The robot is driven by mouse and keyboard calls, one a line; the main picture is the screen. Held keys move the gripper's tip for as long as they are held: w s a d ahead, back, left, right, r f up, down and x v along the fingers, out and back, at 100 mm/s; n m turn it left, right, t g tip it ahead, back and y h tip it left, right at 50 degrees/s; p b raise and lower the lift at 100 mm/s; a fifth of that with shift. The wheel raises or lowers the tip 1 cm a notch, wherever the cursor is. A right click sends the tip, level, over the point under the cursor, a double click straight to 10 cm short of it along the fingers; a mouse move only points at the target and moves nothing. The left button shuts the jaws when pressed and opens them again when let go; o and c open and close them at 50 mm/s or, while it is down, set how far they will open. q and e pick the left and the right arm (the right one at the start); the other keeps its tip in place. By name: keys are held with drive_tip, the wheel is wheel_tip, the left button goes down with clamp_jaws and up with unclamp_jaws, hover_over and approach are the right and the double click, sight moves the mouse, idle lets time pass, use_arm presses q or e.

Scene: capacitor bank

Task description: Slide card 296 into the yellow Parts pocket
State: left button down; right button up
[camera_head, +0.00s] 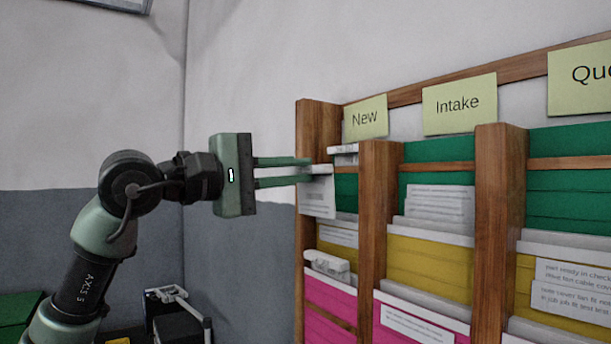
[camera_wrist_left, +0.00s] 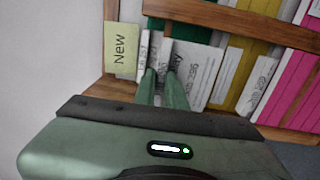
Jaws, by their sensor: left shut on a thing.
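My left gripper (camera_head: 311,170) comes in from the left at the New column of the rack. It is shut on a white card (camera_head: 318,198), which hangs upright in front of the column's green pocket. In the left wrist view the gripper (camera_wrist_left: 162,74) pinches this card (camera_wrist_left: 200,72), and its print reads like 296. Yellow pockets show in the row below the green ones: in the New column (camera_head: 337,254), the Intake column (camera_head: 430,262) and the column farther right (camera_head: 545,300). No Parts label is legible. My right gripper is not in view.
Wooden dividers (camera_head: 379,215) stand out between the columns. Labels New (camera_head: 365,118) and Intake (camera_head: 459,104) sit on top. Other cards stand in the New column's green (camera_head: 343,150), yellow (camera_head: 338,235) and pink (camera_head: 327,265) pockets.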

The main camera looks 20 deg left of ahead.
use_arm(q)
drive_tip(key=shift+r+b+v, duration=0.15)
drive_tip(key=shift+b+v, duration=0.1)
drive_tip(key=shift+v, duration=1.15)
drive_tip(key=shift+r+b+v, duration=0.2)
drive_tip(key=shift+b+v, duration=0.05)
drive_tip(key=shift+v, duration=1.2)
drive_tip(key=shift+s, duration=0.1)
